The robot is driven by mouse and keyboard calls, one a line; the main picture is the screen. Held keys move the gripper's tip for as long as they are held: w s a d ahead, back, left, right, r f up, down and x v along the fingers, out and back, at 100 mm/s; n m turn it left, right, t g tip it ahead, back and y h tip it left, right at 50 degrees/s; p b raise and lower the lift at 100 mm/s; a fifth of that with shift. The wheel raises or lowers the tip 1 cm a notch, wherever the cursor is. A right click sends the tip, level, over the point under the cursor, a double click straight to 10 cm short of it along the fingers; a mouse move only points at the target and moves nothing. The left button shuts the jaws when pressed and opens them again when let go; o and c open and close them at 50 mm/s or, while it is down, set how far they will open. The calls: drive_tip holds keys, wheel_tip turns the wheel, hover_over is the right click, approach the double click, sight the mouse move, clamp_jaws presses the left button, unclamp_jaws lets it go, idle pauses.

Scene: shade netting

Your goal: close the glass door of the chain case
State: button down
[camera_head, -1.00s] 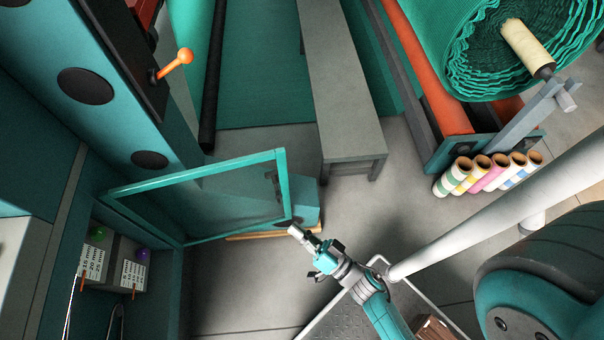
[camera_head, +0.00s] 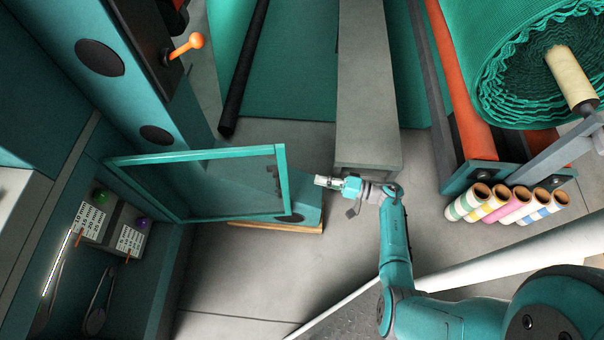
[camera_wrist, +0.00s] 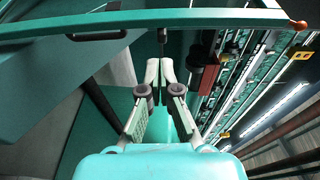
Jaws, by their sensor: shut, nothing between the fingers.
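The glass door (camera_head: 210,187) of the chain case is a teal frame with a clear pane. It stands open, swung out to the right from the case (camera_head: 110,235) at the lower left. My gripper (camera_head: 318,181) is shut and empty, a little to the right of the door's free edge, with a gap between them in the head view. In the wrist view my gripper (camera_wrist: 160,65) points at a teal frame bar (camera_wrist: 150,20) with a dark handle (camera_wrist: 97,35), which crosses the top of the picture. I cannot tell whether the fingertips touch it.
Inside the case are grey boxes with white labels (camera_head: 92,222) and hanging tools. A grey bench (camera_head: 367,120) stands behind my gripper. Several coloured rolls (camera_head: 510,203) and a big green net roll (camera_head: 530,60) are at the right. Floor (camera_head: 250,265) below the door is clear.

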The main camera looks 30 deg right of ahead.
drive_tip(key=x, duration=0.9)
drive_tip(key=shift+w+a, duration=0.25)
drive_tip(key=shift+w, duration=0.05)
drive_tip(key=shift+f, duration=0.1)
